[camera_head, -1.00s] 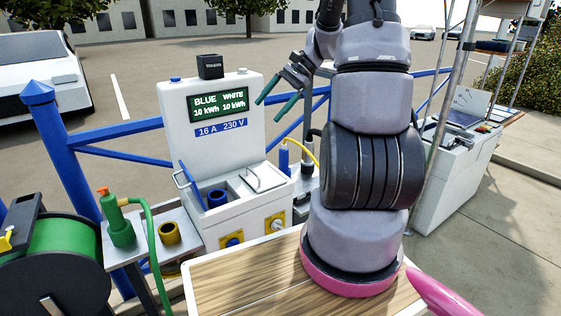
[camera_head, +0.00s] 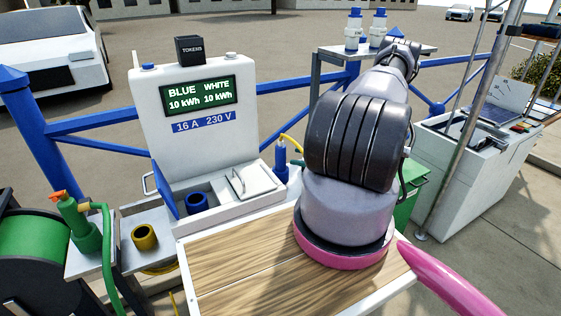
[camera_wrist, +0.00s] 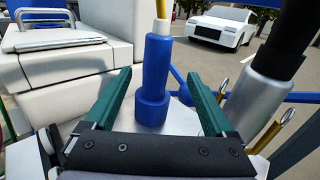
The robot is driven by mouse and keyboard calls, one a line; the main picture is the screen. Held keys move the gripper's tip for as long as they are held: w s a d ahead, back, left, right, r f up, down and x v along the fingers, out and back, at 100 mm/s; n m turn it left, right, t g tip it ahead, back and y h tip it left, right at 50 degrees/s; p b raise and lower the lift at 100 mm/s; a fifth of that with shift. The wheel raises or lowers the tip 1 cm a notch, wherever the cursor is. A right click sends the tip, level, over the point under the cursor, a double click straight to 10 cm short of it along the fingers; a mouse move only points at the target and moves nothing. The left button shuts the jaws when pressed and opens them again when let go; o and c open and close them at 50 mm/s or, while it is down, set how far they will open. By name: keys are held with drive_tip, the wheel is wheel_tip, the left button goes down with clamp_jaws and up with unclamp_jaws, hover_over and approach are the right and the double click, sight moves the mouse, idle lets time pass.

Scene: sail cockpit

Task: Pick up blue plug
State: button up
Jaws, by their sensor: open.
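The blue plug (camera_wrist: 155,85) stands upright in the wrist view, with a yellow cable rising from its top. It sits on a light grey surface next to the white power pedestal. In the head view the blue plug (camera_head: 281,160) is right of the pedestal and left of my arm. My gripper (camera_wrist: 164,85) has two green fingers. They are open, one on each side of the plug, with visible gaps. The plug's base lies between and beyond the fingers. In the head view my gripper is hidden behind my arm.
The white pedestal (camera_head: 203,107) has an open blue lid (camera_head: 169,188) and a blue socket (camera_head: 196,202). A silver cylinder with a black top (camera_wrist: 262,95) stands close right of my fingers. A blue railing (camera_head: 100,122) runs behind. A green box (camera_head: 412,184) stands right of my arm.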

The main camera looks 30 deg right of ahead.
sight(287, 168)
drive_tip(key=x, duration=0.5)
drive_tip(key=shift+w+f, duration=0.1)
drive_tip(key=shift+f, duration=0.15)
drive_tip(key=shift+r+x, duration=0.2)
drive_tip(key=shift+x, duration=2.6)
drive_tip(key=shift+s+a, duration=0.15)
drive_tip(key=shift+s, duration=0.1)
clamp_jaws()
